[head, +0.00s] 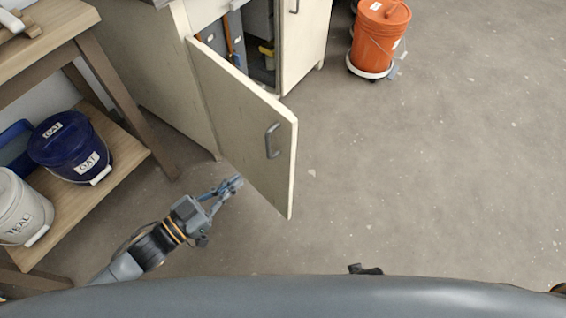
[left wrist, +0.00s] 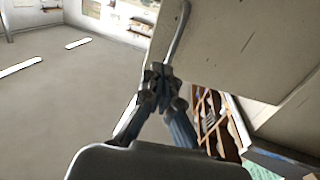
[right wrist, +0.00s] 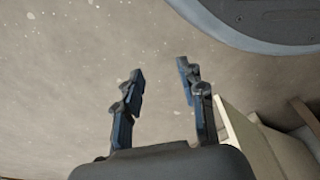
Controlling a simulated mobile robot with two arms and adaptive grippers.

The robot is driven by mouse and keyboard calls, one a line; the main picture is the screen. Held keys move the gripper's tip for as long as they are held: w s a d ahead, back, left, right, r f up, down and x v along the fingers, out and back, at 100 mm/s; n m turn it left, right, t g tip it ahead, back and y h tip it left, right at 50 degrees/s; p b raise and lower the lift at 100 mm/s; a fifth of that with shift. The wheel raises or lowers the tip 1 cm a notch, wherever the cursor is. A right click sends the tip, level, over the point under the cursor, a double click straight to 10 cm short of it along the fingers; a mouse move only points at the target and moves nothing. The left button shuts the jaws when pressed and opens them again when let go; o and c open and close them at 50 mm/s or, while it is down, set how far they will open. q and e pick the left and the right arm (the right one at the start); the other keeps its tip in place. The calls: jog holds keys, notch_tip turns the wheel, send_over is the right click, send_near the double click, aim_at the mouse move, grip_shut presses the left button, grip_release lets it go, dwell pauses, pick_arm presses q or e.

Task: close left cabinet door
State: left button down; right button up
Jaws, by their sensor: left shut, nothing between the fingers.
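The left cabinet door (head: 245,125) is cream with a grey bar handle (head: 272,140). It stands wide open, swung out from the cabinet (head: 165,75). My left gripper (head: 236,184) is shut and empty, low beside the door's near lower part in the head view. In the left wrist view the fingertips (left wrist: 160,72) overlap the door panel (left wrist: 225,45) near the end of its handle (left wrist: 178,30); I cannot tell whether they touch. My right gripper (right wrist: 158,75) is open and empty over bare floor in the right wrist view.
An orange bucket (head: 379,28) stands on a white wheeled base at the back. A wooden shelf (head: 120,157) at the left holds a blue bucket (head: 68,147) and a white bucket (head: 20,210). The floor (head: 430,180) right of the door is clear.

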aim_at(287, 142)
pick_arm(q)
jog(key=x, duration=1.2)
jog(key=shift+w+d+r+b, duration=0.2)
jog(key=shift+d+b, duration=0.15)
jog(key=shift+w+d, duration=0.45)
jog(key=shift+d, duration=0.05)
pick_arm(e)
jog(key=w+r, duration=0.2)
jog(key=shift+w+a+r, duration=0.15)
jog(key=shift+w+r, duration=0.05)
jog(key=shift+r, duration=0.2)
jog(key=shift+s, duration=0.2)
